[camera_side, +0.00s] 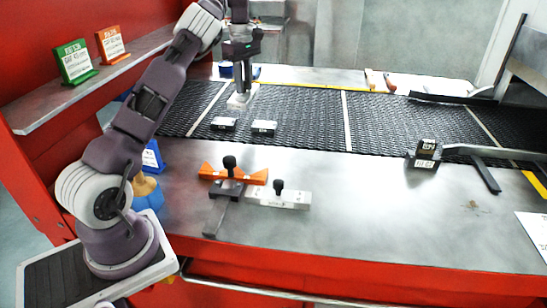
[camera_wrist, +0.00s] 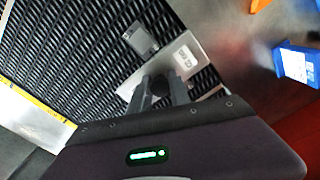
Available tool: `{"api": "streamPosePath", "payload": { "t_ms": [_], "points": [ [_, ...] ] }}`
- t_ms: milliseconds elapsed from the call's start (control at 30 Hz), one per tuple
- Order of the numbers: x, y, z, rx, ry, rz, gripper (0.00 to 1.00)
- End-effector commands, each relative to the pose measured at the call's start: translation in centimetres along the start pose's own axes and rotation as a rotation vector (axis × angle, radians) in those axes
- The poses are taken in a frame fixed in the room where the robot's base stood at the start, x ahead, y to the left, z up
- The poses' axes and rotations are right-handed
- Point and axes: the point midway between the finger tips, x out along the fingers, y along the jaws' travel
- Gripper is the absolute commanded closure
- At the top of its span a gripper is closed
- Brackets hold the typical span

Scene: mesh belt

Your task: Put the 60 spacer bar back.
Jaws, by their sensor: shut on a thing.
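My gripper (camera_side: 240,84) is over the left part of the mesh belt. In the wrist view my gripper (camera_wrist: 163,86) has its fingers shut on the dark knob of a pale grey bar (camera_wrist: 187,56) with a white label. I cannot read the label, so I cannot tell whether it is the 60 bar. The bar also shows below my gripper in the side view (camera_side: 238,99), at or just above the belt; contact is unclear.
Two dark labelled blocks (camera_side: 223,124) (camera_side: 263,128) sit on the belt (camera_side: 310,120). Stacked labelled blocks (camera_side: 426,152) stand by a metal rail at right. Green (camera_side: 75,61) and orange (camera_side: 111,44) signs stand on the left shelf. The table's right front is mostly clear.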

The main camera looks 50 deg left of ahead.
Motion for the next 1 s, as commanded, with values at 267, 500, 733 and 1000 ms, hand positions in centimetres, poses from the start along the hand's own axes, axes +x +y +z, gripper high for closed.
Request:
{"api": "streamPosePath", "payload": {
  "t_ms": [267,500,733,1000],
  "points": [
    [-1.1,-0.1,10.6,0.425,-0.005,0.003,1.0],
    [-0.6,-5.3,23.1,1.025,-0.005,0.004,1.0],
    [1.1,-13.8,31.6,1.6,-0.001,0.006,1.0],
    [2.1,-18.2,34.0,1.918,0.001,0.006,1.0]
  ]
}}
